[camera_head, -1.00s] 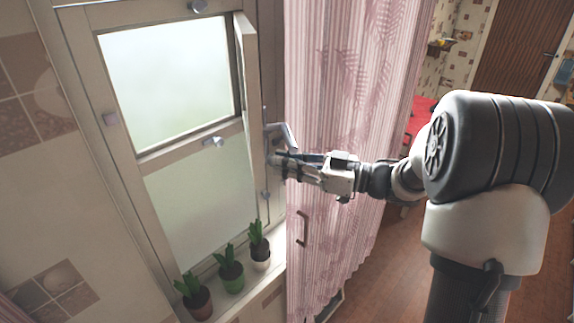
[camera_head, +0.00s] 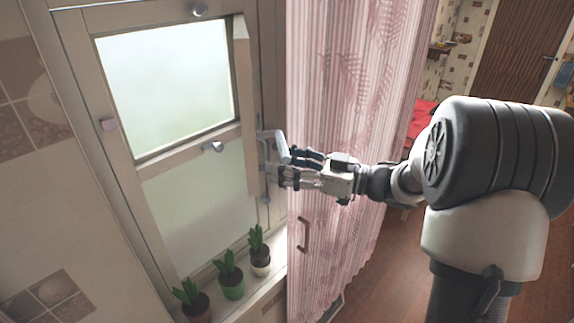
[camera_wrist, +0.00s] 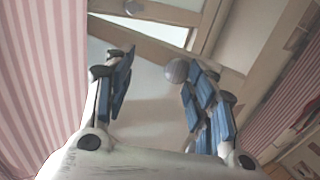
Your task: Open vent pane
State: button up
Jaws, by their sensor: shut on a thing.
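The vent pane (camera_head: 246,110) is a narrow cream-framed leaf at the upper part of the window. It stands swung out from the window frame (camera_head: 75,90) and is seen almost edge-on in the head view, so its glass is hidden. In the wrist view my gripper (camera_wrist: 155,75) has blue-padded fingers, with a round grey knob (camera_wrist: 176,71) against the right finger. The exact grip contact is partly hidden.
Potted plants (camera_head: 230,275) stand on the sill (camera_head: 265,290) below. A pink striped curtain (camera_head: 345,120) hangs close behind my gripper. A small latch (camera_head: 213,147) sits on the window's crossbar, and another knob (camera_head: 198,9) is at the top of the frame.

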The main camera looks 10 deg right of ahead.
jog(key=v, duration=1.2)
